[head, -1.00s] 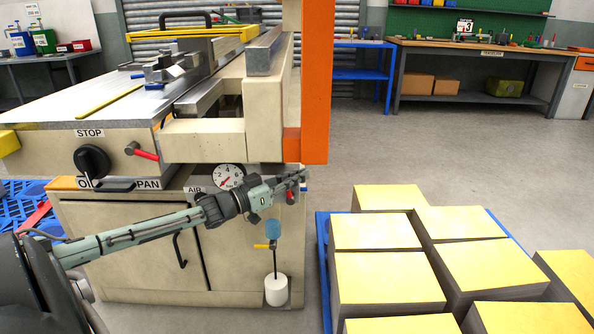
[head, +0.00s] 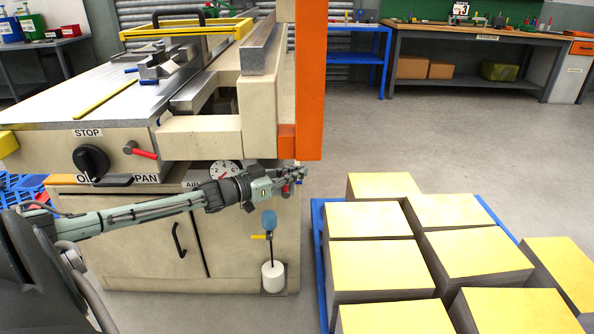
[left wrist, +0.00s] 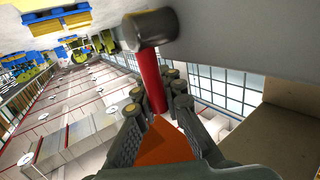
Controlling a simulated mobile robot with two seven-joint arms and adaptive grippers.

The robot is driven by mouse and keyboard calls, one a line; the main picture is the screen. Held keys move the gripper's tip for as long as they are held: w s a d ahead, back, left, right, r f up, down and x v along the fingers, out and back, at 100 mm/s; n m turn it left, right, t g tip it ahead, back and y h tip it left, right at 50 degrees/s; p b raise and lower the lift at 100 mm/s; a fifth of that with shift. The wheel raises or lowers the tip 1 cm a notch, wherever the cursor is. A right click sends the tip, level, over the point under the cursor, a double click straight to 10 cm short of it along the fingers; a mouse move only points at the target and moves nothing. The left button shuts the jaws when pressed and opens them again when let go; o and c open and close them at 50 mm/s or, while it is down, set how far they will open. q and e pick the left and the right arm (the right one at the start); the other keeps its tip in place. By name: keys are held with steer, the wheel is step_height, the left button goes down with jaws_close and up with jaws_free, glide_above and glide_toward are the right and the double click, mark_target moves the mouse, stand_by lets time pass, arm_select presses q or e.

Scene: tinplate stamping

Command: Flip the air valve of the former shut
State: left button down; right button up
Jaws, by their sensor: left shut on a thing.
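The former (head: 150,230) is a cream machine with an AIR label and a round gauge (head: 225,172) on its front. My left gripper (head: 293,174) is at the front right corner of the cabinet, below the orange post. The air valve's red lever (head: 286,189) shows partly just under the fingers. In the left wrist view the red lever (left wrist: 151,85) runs down from a dark grey hub (left wrist: 148,27) and passes between the finger pads of my gripper (left wrist: 158,98). The gripper is shut on it. My right gripper is out of view.
A blue filter bowl (head: 269,220) with a yellow handle (head: 258,237) and a white pot (head: 273,277) hangs below the gripper. The orange post (head: 311,80) stands close above. Yellow-topped blocks (head: 368,267) on a blue pallet (head: 319,240) fill the lower right. Open floor lies behind them.

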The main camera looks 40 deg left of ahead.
arm_select(q)
steer(key=c, duration=1.7)
jaws_free()
steer(key=shift+s, duration=0.1)
steer(key=shift+v, duration=5.9)
